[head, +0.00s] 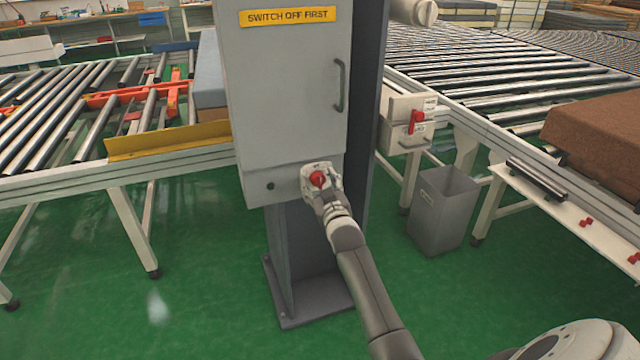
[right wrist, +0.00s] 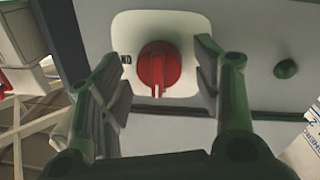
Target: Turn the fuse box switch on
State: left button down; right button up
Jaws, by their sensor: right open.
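The fuse box (head: 290,90) is a light grey cabinet on a dark grey post, with a yellow "SWITCH OFF FIRST" label on its door. Its red rotary switch (head: 317,179) is low on the cabinet front, on a pale plate. In the right wrist view the red knob (right wrist: 159,68) shows a pale mark pointing down. My right gripper (head: 318,182) is at the switch. In the right wrist view its open fingers (right wrist: 155,80) stand to the left and right of the knob, with visible gaps. My left gripper is not in view.
Roller conveyors (head: 75,95) stand on the left and on the right (head: 480,75). A second red switch (head: 416,121) is on a box on the right conveyor frame. A grey bin (head: 443,212) stands below it. Green floor is open in front.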

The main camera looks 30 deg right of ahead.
dwell(0.3)
jog(key=c, duration=1)
jog(key=shift+m, duration=0.3)
jog(key=shift+r+m+p, duration=0.1)
jog(key=shift+m+p, duration=0.75)
jog(key=shift+m, duration=0.35)
jog(key=m+p, duration=0.1)
jog(key=m, duration=0.2)
jog(key=shift+d+m+g+y, duration=0.1)
jog(key=shift+m+g+y, duration=0.2)
jog(key=m+p, duration=0.1)
jog(key=m, duration=0.4)
jog(key=shift+d, duration=0.1)
jog(key=m, duration=0.5)
jog(key=shift+y+p, duration=0.3)
jog(key=shift+y, duration=0.1)
jog(key=shift+m, duration=0.4)
